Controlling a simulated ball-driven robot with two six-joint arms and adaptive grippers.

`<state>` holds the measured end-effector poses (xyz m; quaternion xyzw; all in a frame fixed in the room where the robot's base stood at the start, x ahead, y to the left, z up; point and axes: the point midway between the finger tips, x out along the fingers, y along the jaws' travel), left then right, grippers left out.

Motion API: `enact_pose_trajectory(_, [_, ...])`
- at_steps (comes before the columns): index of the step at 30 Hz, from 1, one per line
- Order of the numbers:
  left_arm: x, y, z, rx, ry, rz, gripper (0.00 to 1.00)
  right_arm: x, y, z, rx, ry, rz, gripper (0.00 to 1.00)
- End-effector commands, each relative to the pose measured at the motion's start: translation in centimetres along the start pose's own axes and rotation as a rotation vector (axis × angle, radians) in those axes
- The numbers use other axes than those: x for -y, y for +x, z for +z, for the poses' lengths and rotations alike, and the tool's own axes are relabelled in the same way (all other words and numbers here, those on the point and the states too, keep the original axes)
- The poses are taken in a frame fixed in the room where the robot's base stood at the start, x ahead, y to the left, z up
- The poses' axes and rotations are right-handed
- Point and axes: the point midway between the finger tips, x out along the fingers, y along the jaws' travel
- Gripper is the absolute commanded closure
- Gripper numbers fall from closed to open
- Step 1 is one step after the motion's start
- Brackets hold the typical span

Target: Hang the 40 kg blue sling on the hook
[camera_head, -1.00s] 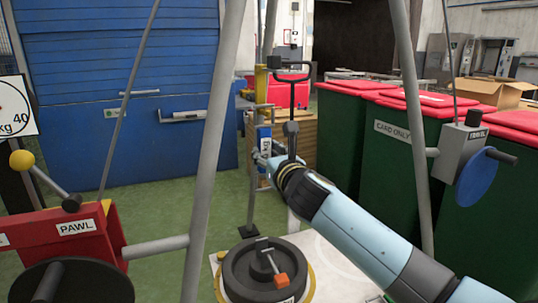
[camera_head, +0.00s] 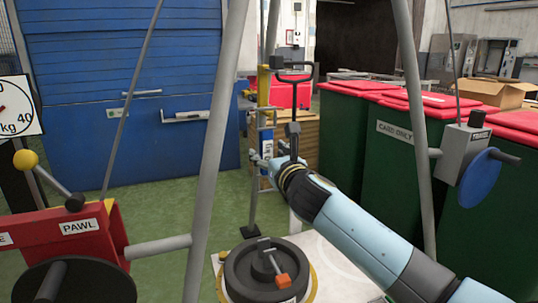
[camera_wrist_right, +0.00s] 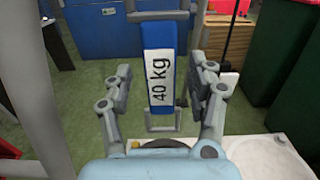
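The blue sling (camera_head: 266,138) with a white "40 kg" label stands upright beyond my right gripper in the head view. It also shows in the right wrist view (camera_wrist_right: 172,40), with a grey bar at its top and a grey loop at its bottom. My right gripper (camera_head: 278,160) is open, and in the wrist view its fingers (camera_wrist_right: 165,75) are to the left and right of the sling, with gaps on both sides. I cannot pick out the hook with certainty. My left gripper is not in view.
A black round drum (camera_head: 240,281) with an orange-tipped lever is below my right arm. Grey frame poles (camera_head: 214,140) stand at both sides. A red PAWL housing (camera_head: 80,245) is left; green bins (camera_head: 395,165) are right. A black loop-topped handle (camera_head: 293,105) rises behind the gripper.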

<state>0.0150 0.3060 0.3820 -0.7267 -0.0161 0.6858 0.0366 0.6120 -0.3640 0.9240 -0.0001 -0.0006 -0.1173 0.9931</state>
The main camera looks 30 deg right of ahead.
Motion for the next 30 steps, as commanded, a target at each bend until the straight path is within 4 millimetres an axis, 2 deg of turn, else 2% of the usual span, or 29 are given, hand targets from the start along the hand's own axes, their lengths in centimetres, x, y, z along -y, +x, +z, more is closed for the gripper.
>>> enact_pose_trajectory(7, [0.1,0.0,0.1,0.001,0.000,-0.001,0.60,0.0,-0.1,-0.1,-0.003,0.000,0.000,0.42])
enact_pose_trajectory(10, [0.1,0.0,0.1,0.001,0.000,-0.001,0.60,0.0,-0.9,-0.2,-0.002,0.000,0.000,0.42])
enact_pose_trajectory(24, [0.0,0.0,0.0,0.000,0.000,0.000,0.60,0.0,-10.4,-0.2,-0.003,-0.001,0.000,0.42])
enact_pose_trajectory(30, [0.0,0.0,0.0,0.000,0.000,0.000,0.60,0.0,-11.9,-0.1,-0.001,0.000,0.000,0.42])
